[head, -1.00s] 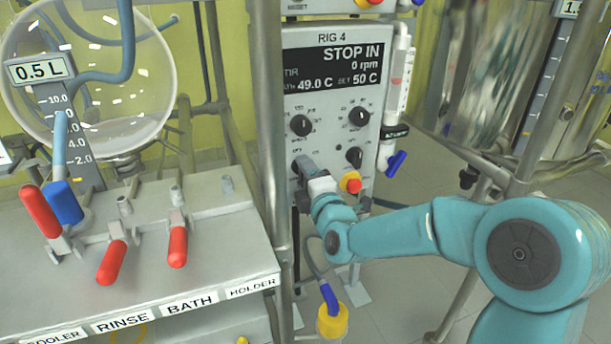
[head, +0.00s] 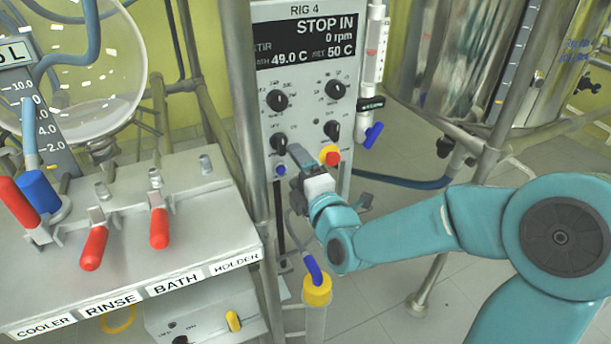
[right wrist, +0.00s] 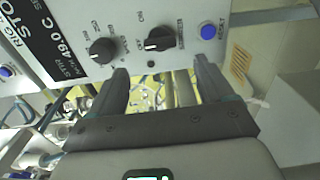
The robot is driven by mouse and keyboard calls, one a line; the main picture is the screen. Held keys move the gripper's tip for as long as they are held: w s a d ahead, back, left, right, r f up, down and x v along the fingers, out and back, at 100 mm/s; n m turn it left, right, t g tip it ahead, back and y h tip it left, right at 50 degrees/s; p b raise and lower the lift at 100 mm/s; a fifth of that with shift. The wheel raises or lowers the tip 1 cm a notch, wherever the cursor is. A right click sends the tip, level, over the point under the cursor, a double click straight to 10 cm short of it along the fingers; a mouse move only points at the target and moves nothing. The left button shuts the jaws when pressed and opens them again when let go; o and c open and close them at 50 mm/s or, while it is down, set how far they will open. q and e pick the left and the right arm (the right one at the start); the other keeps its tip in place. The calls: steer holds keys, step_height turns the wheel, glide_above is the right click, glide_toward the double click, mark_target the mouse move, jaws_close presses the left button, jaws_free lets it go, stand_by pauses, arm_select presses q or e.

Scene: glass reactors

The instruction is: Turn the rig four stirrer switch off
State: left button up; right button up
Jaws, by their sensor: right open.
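The rig four panel (head: 300,110) faces me, with a display reading STOP IN and 0 rpm. The stirrer switch, a black knob (head: 279,143), is the lower left one on the panel. It also shows in the right wrist view (right wrist: 158,38), between OFF and ON marks; I cannot tell its setting for sure. My right gripper (head: 297,165) is just below the switch, close to the panel. In the right wrist view the gripper (right wrist: 160,68) is open and empty, its fingers apart below the switch. The left gripper is not in view.
A red and yellow button (head: 330,156) sits right of the gripper, and a blue button (right wrist: 208,31) beside the switch. Another knob (head: 277,100) is above. A metal post (head: 245,120) stands left of the panel. Red-handled valves (head: 95,247) are on the left bench.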

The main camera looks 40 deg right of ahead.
steer(key=b+v, duration=0.2)
steer(key=v, duration=0.2)
steer(key=shift+s, duration=0.15)
stand_by(0.5)
